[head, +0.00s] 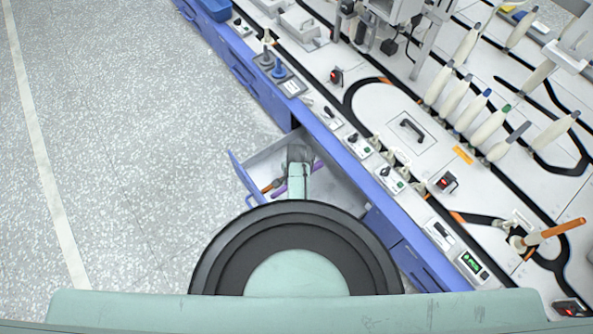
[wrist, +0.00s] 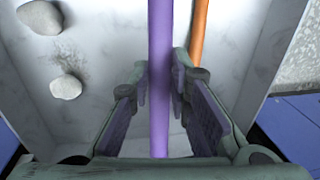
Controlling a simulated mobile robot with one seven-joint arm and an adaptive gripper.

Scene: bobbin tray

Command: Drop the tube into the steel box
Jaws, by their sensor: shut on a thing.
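My gripper (head: 299,153) is over the open drawer in the head view. In the wrist view its two fingers (wrist: 161,78) are shut on a purple tube (wrist: 160,30), one on each side. The tube runs lengthwise between them; in the head view it shows as a purple piece (head: 280,189) beside my arm, which hides its middle. An orange tube (wrist: 199,32) lies just right of it in the wrist view, outside the fingers. I cannot tell for sure which thing is the steel box; grey metal boxes (head: 300,23) stand on the worktop at the top.
The pale drawer (head: 258,166) is pulled out from the blue bench. Two whitish stones (wrist: 66,87) lie in it. The speckled floor at left is clear.

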